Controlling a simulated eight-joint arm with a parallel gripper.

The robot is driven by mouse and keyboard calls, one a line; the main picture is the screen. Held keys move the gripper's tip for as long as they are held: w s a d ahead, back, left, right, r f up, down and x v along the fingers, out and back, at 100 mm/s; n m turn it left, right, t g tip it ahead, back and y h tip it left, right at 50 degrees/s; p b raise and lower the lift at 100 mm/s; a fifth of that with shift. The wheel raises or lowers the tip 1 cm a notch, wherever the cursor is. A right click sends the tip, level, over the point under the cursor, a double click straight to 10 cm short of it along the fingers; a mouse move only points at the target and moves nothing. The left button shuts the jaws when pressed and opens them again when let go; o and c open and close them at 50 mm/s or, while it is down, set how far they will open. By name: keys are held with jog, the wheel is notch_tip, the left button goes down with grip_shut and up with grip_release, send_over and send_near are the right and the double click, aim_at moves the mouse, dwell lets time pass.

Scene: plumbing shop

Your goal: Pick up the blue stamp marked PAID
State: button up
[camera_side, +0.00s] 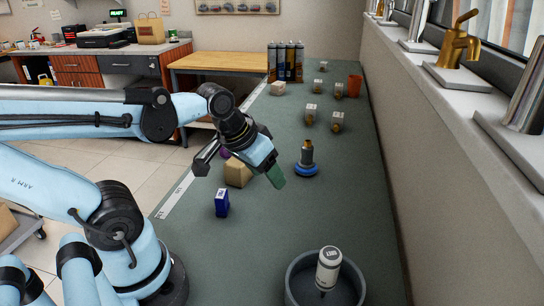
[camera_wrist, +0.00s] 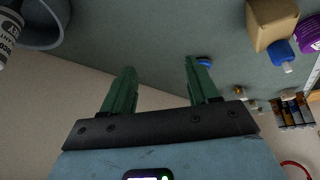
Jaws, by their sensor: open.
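A small upright blue block (camera_side: 221,203) with pale marks stands on the green bench in the side view, in front of the cardboard box. The marks are too small to read as PAID. In the wrist view, a blue piece with a white tip (camera_wrist: 280,52) shows beside the cardboard box; I cannot tell which of these is the stamp.
The cardboard box (camera_side: 237,174) and a purple item (camera_wrist: 310,35) are close by. A brass-topped fitting on a blue disc (camera_side: 306,172) stands to the right. A grey tub (camera_side: 293,290) with a white bottle (camera_side: 328,266) is near the front. Several small labelled pieces stand farther back.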

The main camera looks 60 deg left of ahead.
aim_at(221, 193)
jog(key=s+a+n+g, duration=0.2)
jog(key=a+n, duration=0.1)
jog(key=s+a+n+g, duration=0.2)
jog(key=a, duration=0.1)
jog(key=s+a+n+g, duration=0.1)
jog(key=s+a+n, duration=0.1)
jog(key=a+n, duration=0.1)
jog(key=shift+s+a+f+n+g+h, duration=0.15)
jog(key=shift+a+f+n+g+h, duration=0.2)
jog(key=shift+a, duration=0.2)
jog(key=shift+f, duration=3.3)
jog(key=shift+a+f, duration=0.2)
jog(key=shift+f, duration=2.4)
jog(key=c, duration=1.1)
grip_shut()
jog(key=shift+r, duration=0.25)
